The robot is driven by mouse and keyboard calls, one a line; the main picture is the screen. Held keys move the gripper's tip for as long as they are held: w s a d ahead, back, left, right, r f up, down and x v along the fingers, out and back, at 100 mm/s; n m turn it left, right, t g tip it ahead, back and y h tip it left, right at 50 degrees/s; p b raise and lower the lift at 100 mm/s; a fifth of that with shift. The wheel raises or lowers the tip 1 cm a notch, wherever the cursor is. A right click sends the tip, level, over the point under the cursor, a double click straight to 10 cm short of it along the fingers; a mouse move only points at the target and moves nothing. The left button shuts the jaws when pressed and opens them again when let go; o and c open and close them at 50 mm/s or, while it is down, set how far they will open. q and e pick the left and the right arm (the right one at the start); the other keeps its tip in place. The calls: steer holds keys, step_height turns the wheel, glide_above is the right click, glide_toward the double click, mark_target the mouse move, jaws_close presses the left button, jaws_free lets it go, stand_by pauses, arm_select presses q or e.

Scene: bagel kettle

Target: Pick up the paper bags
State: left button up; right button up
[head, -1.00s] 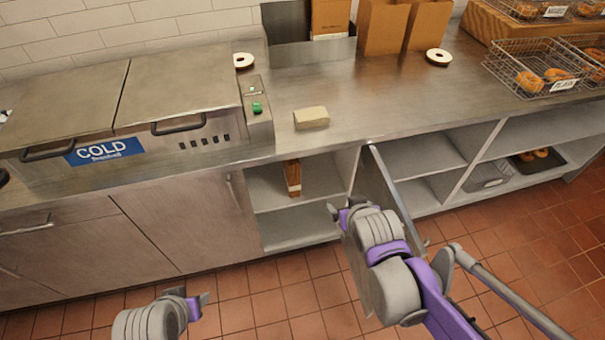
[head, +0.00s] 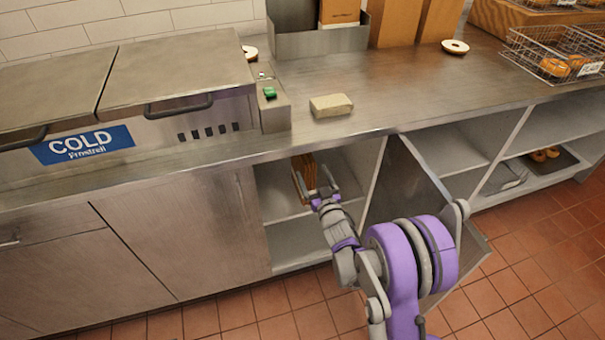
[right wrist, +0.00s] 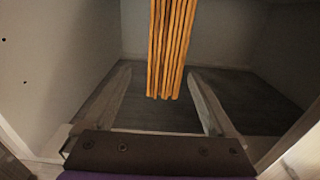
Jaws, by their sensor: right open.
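The paper bags (head: 304,174) are a brown upright bundle on the upper shelf inside the open cabinet under the counter. In the right wrist view the paper bags (right wrist: 172,50) show as several thin tan layers side by side, their upper part cut off by the frame. My right gripper (head: 320,180) is at the cabinet opening, just in front of the bags. Its two fingers (right wrist: 160,100) are spread, with the lower end of the bundle showing between and beyond them. I cannot tell whether either finger touches the bags. My left gripper is out of view.
The open cabinet door (head: 405,190) stands right beside my right arm. The counter edge (head: 330,140) runs above the opening. A tan block (head: 331,105) lies on the counter, and wire baskets (head: 555,55) with bagels stand at the right.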

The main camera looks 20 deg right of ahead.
mark_target(311, 171)
steer(key=w, duration=0.3)
steer(key=shift+w+a, duration=0.1)
steer(key=shift+w, duration=0.25)
steer(key=shift+w+a+f+b, duration=0.1)
steer(key=shift+w+b, duration=0.05)
steer(key=shift+w, duration=0.75)
steer(key=shift+w+a+f+b, duration=0.15)
steer(key=shift+w+b, duration=0.05)
steer(key=shift+w, duration=0.7)
steer(key=shift+w+a+f+b, duration=0.1)
steer(key=shift+w+b, duration=0.05)
steer(key=shift+w, duration=0.75)
jaws_close()
